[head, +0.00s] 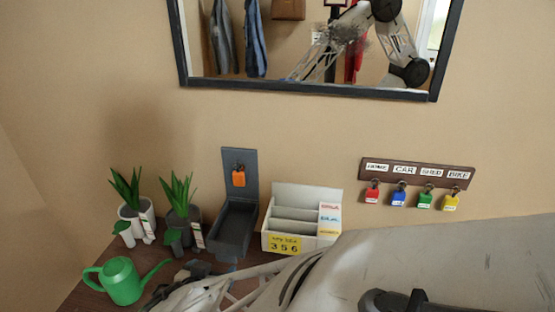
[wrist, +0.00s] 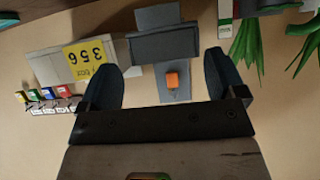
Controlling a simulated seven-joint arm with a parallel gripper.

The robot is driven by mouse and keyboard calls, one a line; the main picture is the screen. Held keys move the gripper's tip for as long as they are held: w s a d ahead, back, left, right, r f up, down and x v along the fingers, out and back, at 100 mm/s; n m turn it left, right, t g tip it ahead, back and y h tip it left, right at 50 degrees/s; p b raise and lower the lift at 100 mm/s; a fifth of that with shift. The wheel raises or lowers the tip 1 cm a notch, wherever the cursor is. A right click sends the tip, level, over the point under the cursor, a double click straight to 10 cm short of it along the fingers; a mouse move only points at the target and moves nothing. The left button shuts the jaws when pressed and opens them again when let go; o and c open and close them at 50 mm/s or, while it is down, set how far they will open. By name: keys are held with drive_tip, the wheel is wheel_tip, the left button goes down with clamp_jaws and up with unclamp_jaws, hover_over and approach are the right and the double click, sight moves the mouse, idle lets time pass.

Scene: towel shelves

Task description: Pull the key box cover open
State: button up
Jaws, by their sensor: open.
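The dark grey key box has an upright back panel (head: 239,165) against the wall, with an orange key tag (head: 238,178) hanging on it. Its cover (head: 234,229) is a tray-like grey piece hanging down and forward from the panel, so the inside shows. In the wrist view the cover (wrist: 165,45) and the orange tag (wrist: 172,80) lie between my fingers in the picture. My gripper (wrist: 162,62) is open and empty, with no contact visible. In the head view my gripper (head: 192,272) is low in front of the box, partly hidden by my arm.
A white organizer (head: 283,242) with a yellow 356 note stands right of the box. Two potted plants (head: 135,215) (head: 184,222) and a green watering can (head: 121,281) stand left. A key rack (head: 417,172) with coloured tags and a mirror (head: 310,88) are on the wall.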

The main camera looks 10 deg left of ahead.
drive_tip(key=shift+v, duration=0.9)
drive_tip(key=f+n+t, duration=0.1)
drive_tip(key=f+n, duration=0.1)
drive_tip(key=n, duration=0.6)
drive_tip(key=w+f+n+t, duration=0.1)
drive_tip(key=n, duration=0.8)
drive_tip(key=w+d+f+n+t+h, duration=0.1)
drive_tip(key=f+n+t, duration=0.1)
drive_tip(key=n, duration=0.7)
drive_tip(key=shift+f, duration=0.3)
drive_tip(key=n, duration=0.2)
drive_tip(key=f+n+t, duration=0.1)
drive_tip(key=n, duration=0.2)
drive_tip(key=shift+s+a, duration=0.1)
drive_tip(key=shift+a, duration=0.05)
drive_tip(key=n, duration=0.3)
drive_tip(key=f+n+y, duration=0.1)
drive_tip(key=n, duration=0.1)
drive_tip(key=shift+s+a+f+t, duration=0.1)
drive_tip(key=shift+s+a+t, duration=0.15)
drive_tip(key=shift+a+t, duration=0.15)
